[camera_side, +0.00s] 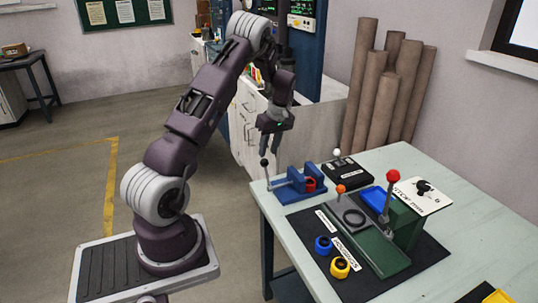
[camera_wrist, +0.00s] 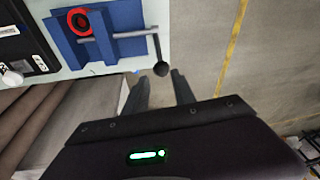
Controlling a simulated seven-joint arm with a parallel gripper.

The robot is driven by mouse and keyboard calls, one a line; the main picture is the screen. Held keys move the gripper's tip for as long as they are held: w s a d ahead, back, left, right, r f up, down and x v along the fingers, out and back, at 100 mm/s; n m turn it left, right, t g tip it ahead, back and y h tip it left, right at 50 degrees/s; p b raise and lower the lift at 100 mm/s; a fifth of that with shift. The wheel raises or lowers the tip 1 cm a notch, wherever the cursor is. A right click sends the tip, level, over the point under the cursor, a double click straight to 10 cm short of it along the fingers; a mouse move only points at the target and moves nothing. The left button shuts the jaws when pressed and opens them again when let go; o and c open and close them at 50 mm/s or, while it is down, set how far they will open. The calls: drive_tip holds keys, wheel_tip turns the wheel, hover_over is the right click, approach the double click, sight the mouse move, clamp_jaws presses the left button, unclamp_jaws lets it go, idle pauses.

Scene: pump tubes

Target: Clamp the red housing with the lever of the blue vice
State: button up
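The blue vice (camera_side: 291,190) stands at the back left of the table; it also shows in the wrist view (camera_wrist: 114,20), top left. The red housing (camera_side: 311,184) sits in the vice, and in the wrist view it is a red ring (camera_wrist: 80,21) seated in the blue body. The vice lever is a grey rod with a black ball (camera_side: 264,162) that stands up at the left in the side view; the ball also shows in the wrist view (camera_wrist: 161,69). My gripper (camera_side: 269,150) is open and empty, with its fingers pointing down just above the ball, apart from it.
A green press (camera_side: 388,248) with a red-knobbed lever (camera_side: 393,176) stands on a black mat. A blue ring part (camera_side: 323,244) and a yellow one (camera_side: 340,267) lie in front. Brown rolls (camera_side: 387,90) lean on the wall.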

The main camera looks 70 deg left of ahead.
drive_tip(key=shift+t+h, duration=0.4)
drive_tip(key=a+r, duration=0.1)
drive_tip(key=a, duration=0.1)
drive_tip(key=s+a+r, duration=0.1)
drive_tip(key=a+r, duration=0.2)
drive_tip(key=a, duration=0.1)
drive_tip(key=shift+s+a+r, duration=0.1)
drive_tip(key=shift+s+r, duration=0.05)
drive_tip(key=shift+s, duration=0.1)
clamp_jaws()
hover_over(267, 174)
drive_tip(key=a, duration=0.5)
wheel_tip(267, 174, down, 9)
drive_tip(key=shift+r, duration=0.15)
drive_tip(key=shift+a, duration=0.1)
